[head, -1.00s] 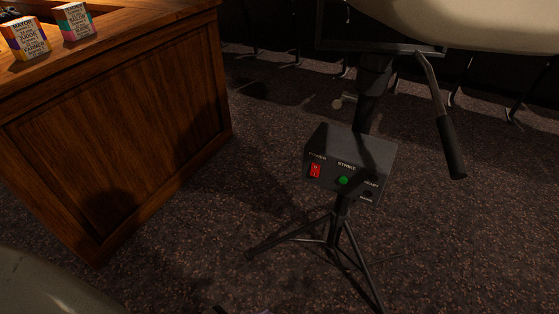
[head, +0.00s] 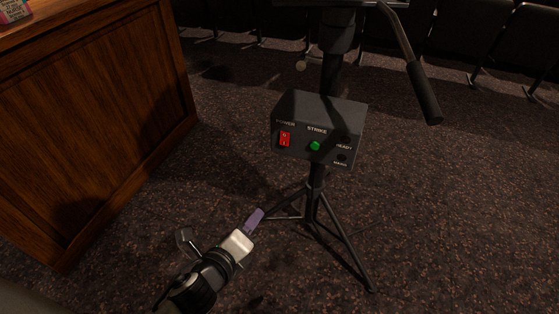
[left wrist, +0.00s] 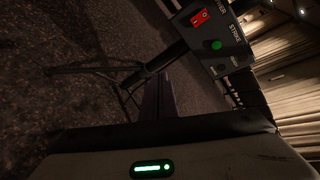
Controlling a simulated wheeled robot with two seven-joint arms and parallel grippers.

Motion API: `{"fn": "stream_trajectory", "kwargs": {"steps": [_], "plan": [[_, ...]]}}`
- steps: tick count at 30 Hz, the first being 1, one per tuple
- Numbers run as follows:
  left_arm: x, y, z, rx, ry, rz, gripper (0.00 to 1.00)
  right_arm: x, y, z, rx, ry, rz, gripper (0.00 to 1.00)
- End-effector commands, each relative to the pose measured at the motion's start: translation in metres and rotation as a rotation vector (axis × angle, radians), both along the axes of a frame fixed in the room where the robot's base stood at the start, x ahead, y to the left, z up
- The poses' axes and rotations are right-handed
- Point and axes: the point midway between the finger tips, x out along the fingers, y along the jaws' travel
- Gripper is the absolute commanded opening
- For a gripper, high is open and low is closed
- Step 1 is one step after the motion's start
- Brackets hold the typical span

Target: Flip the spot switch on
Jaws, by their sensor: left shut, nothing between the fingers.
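A dark control box (head: 322,110) is mounted on a black tripod stand. Its front has a red rocker switch (head: 284,139) labelled POWER, a green button (head: 315,146) labelled STRIKE, and two small dark spots at its right by small lettering. The red switch (left wrist: 200,18) and green button (left wrist: 216,45) also show in the left wrist view, tilted. My left gripper (head: 256,217) is shut and empty, below and left of the box, apart from it. Its purple fingertips also show in the left wrist view (left wrist: 158,98). My right gripper is not in view.
The tripod legs (head: 345,252) spread on the speckled carpet just right of my left gripper. A wooden desk (head: 95,120) stands at the left. A black handle (head: 423,92) hangs at the upper right, and dark seats (head: 480,45) line the back.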

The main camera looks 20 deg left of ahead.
Motion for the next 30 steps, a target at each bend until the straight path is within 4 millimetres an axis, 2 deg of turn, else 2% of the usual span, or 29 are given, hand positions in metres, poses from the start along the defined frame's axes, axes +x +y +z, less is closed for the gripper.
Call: {"fn": "stream_trajectory", "kwargs": {"steps": [1, 3, 6, 9, 13, 23, 26, 30], "plan": [[0.016, 0.001, 0.007, 0.196, -0.072, -0.069, 0.0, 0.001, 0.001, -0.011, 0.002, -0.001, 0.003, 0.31], [0.03, 0.003, 0.023, 0.447, -0.15, -0.138, 0.0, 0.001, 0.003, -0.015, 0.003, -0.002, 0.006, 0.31], [0.044, 0.004, 0.042, 0.723, -0.231, -0.199, 0.0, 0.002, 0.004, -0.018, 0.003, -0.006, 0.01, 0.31], [0.051, 0.003, 0.055, 0.893, -0.277, -0.227, 0.0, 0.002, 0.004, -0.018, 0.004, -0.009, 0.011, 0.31], [0.054, 0.003, 0.062, 0.98, -0.297, -0.239, 0.0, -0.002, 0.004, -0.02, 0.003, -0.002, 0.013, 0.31], [0.056, 0.003, 0.062, 0.981, -0.296, -0.239, 0.0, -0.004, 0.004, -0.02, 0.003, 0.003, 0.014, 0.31], [0.063, 0.003, 0.061, 0.979, -0.297, -0.238, 0.0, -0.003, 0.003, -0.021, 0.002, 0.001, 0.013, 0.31], [0.085, 0.003, 0.059, 0.979, -0.298, -0.236, 0.0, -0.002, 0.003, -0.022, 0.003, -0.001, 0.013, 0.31]]}}
